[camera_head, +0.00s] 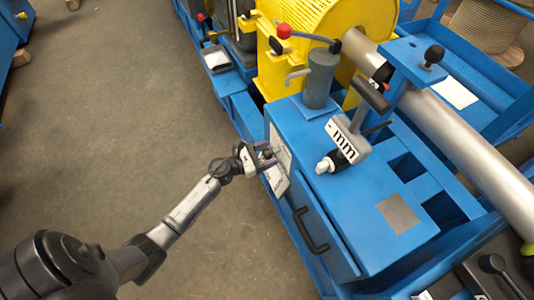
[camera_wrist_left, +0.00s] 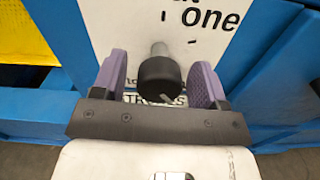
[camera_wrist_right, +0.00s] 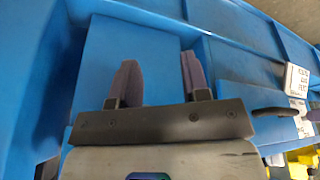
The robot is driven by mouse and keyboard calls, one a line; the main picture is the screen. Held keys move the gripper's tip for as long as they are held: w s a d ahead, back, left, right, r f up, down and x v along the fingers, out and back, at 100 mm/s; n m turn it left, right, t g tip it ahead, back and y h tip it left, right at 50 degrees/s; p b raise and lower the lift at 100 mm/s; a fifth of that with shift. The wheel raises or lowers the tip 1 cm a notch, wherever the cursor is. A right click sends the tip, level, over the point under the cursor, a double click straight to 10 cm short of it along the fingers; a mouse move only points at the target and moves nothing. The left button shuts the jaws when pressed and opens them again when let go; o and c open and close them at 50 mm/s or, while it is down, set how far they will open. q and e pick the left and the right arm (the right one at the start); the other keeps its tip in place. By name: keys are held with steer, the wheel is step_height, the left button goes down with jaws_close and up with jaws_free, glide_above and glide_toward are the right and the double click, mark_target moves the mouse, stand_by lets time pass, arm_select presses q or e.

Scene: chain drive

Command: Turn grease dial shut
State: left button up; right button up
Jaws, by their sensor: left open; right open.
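The grease dial is a dark round knob (camera_wrist_left: 160,80) on a short metal stem. It stands out from a white lettered panel (camera_wrist_left: 150,30) on the side of the blue machine body. My left gripper (camera_head: 267,155) is open at this panel. In the left wrist view its two purple fingers lie on either side of the knob with a gap on both sides. In the head view the gripper hides most of the knob. My right gripper (camera_wrist_right: 158,82) is open and empty in front of blue panels, and it is out of the head view.
A black drawer handle (camera_head: 310,231) sticks out of the blue front below the panel. A grey cylinder with a red-tipped lever (camera_head: 321,75) and a yellow guard (camera_head: 300,25) stand behind. A long grey shaft (camera_head: 465,140) crosses at the right.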

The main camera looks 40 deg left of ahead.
arm_select(q)
steer(key=c, duration=0.9)
steer(key=shift+c, duration=0.2)
